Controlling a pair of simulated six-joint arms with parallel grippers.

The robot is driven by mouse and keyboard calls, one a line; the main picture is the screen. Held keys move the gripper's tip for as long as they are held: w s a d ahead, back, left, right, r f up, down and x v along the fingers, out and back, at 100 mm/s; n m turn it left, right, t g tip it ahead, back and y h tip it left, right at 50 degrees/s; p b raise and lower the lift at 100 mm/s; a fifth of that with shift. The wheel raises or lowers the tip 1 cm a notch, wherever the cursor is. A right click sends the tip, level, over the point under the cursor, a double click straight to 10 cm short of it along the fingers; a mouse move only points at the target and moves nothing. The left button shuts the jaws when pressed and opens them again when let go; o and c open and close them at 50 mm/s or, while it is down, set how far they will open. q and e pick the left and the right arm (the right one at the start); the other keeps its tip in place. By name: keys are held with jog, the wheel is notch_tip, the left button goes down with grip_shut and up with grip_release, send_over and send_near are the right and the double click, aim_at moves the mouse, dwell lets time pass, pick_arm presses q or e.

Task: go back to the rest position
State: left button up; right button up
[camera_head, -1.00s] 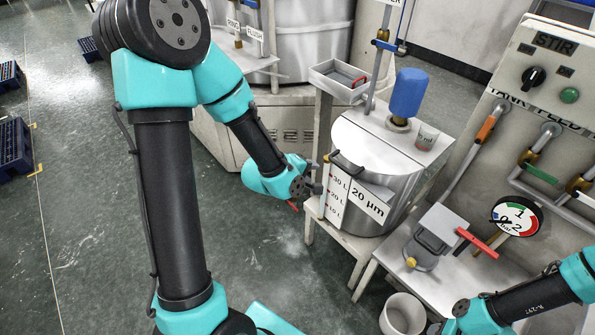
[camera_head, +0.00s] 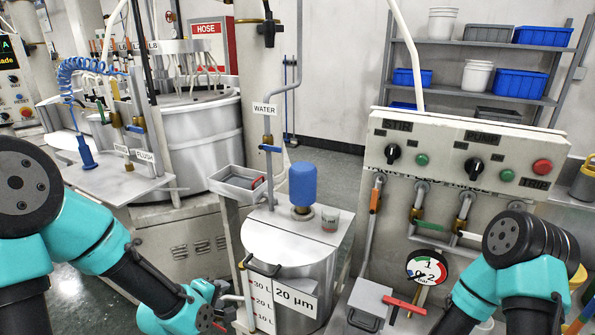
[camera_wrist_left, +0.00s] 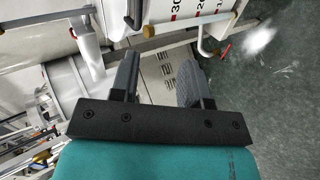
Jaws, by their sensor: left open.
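My left gripper (camera_head: 228,301) is low in the head view, just left of the steel tank (camera_head: 318,262) with the "20 µm" label. In the left wrist view its two dark fingers (camera_wrist_left: 158,68) stand apart, with nothing between them. The tank's front with its litre marks shows past the fingers at the top of that view. My right arm (camera_head: 520,262) comes in at the lower right of the head view. Its gripper is below the picture edge and hidden.
A blue motor (camera_head: 303,186) and a small beaker (camera_head: 330,218) stand on the tank lid. A grey tray (camera_head: 238,183) is at its left. The control panel (camera_head: 455,150) and pressure gauge (camera_head: 426,267) are at right. Green floor (camera_wrist_left: 270,85) is open beside my left gripper.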

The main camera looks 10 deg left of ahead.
pick_arm(q)
jog(key=s+d+f+m+g, duration=0.2)
jog(key=s+f+m+g, duration=0.2)
jog(key=s+f, duration=0.3)
jog(key=s+d+f+m+g, duration=0.1)
jog(key=s+f+m+g, duration=0.4)
jog(key=f, duration=1.2)
jog(key=s+m, duration=0.2)
jog(key=shift+d+f+m, duration=0.15)
jog(key=shift+d+m, duration=0.15)
jog(key=shift+d, duration=0.1)
jog(key=shift+o, duration=0.3)
